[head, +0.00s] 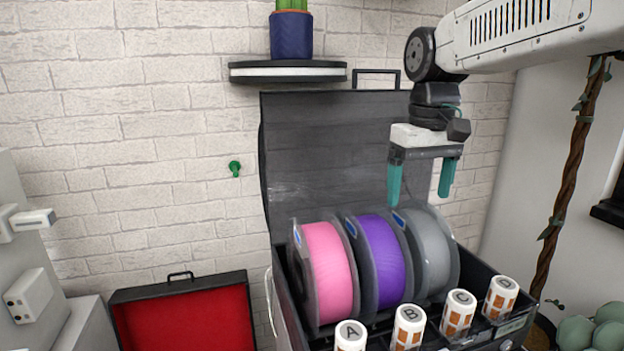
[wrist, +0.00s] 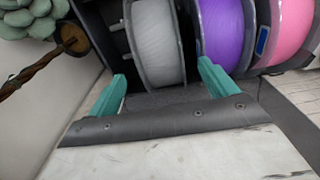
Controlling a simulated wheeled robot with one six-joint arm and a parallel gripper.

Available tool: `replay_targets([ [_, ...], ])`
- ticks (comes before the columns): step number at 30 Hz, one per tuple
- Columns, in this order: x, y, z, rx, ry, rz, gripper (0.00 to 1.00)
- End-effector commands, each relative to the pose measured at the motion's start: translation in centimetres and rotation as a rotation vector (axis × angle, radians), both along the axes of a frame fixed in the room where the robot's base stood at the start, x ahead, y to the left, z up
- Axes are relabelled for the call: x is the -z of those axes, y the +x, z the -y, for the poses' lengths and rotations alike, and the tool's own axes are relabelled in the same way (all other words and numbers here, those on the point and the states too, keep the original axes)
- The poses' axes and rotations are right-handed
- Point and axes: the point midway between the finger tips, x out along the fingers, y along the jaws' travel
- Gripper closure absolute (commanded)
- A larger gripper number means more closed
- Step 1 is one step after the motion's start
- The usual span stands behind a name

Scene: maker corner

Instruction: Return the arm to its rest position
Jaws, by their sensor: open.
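My gripper (head: 421,182) hangs from my arm at the upper right in the head view, with its two teal fingers pointing down. The fingers are apart and nothing is between them. It is above the grey spool (head: 433,250), in front of the raised dark lid (head: 330,150). In the wrist view the gripper (wrist: 160,88) has its fingertips spread, with the grey spool (wrist: 155,40) beyond them and the purple spool (wrist: 222,30) near the right fingertip. I cannot tell whether that finger touches anything.
Pink (head: 328,270) and purple (head: 380,262) spools stand beside the grey one in the open case. Several lettered white cylinders, such as B (head: 408,325), line its front. A shelf (head: 287,72) holds a plant pot. A red-lined case (head: 185,315) is lower left. A twisted trunk (head: 570,180) rises at right.

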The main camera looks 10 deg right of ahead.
Motion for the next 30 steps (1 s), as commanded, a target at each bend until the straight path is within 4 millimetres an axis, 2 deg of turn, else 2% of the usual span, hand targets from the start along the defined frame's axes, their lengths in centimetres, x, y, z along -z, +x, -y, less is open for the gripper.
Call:
replay_targets([
  [5,0.5,-3.8,0.9,0.042,0.009,0.105,0.16],
  [12,2.8,-9.2,2.0,0.11,0.024,0.275,0.16],
  [18,4.9,-12.2,2.5,0.15,0.036,0.378,0.16],
  [25,6.8,-14.4,2.8,0.183,0.047,0.465,0.16],
  [30,9.3,-17.8,2.9,0.186,0.029,0.295,0.16],
])
